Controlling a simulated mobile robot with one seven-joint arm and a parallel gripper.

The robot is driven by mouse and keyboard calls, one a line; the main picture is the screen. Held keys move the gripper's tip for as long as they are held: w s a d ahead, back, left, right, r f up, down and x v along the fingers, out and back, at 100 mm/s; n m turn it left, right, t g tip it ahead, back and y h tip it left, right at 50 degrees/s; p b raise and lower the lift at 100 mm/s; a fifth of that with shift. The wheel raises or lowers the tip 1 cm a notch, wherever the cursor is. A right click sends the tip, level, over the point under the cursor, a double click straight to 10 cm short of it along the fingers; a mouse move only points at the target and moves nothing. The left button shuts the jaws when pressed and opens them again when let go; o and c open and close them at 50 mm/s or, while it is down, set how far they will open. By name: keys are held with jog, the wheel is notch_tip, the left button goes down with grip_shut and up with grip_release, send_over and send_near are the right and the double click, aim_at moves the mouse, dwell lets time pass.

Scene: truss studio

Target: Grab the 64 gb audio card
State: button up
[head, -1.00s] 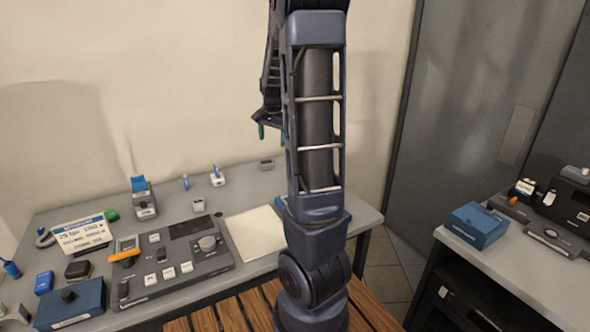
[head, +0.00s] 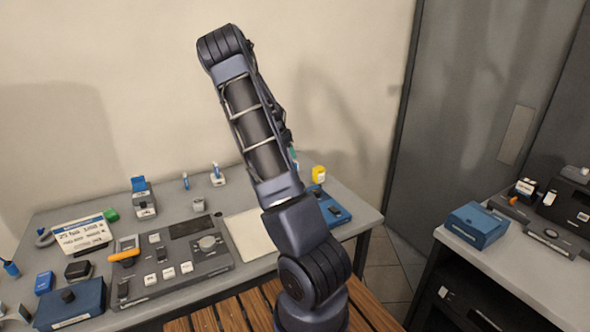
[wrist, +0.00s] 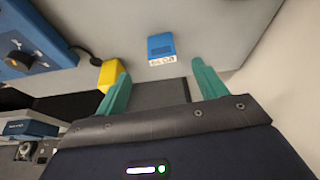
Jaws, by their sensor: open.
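A small blue card (wrist: 161,45) with a white label lies flat on the grey desk in the wrist view. The label is upside down and small; it seems to read 64 GB. My gripper (wrist: 160,68) is open, its two teal fingers on either side of and short of the card, with nothing between them. The card is not touched. In the head view my arm hides the card and most of my gripper; only a bit of teal finger shows beside the arm.
A yellow block (wrist: 109,75) stands close by the left finger; it also shows in the head view (head: 319,174). A blue box with a dark knob (wrist: 30,38) is at upper left.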

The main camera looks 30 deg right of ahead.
jog(key=x, duration=1.1)
jog(key=shift+w+d+f, duration=0.1)
jog(key=shift+w+d, duration=0.05)
jog(key=shift+d, duration=0.3)
jog(key=shift+c, duration=0.4)
jog(key=c, duration=1)
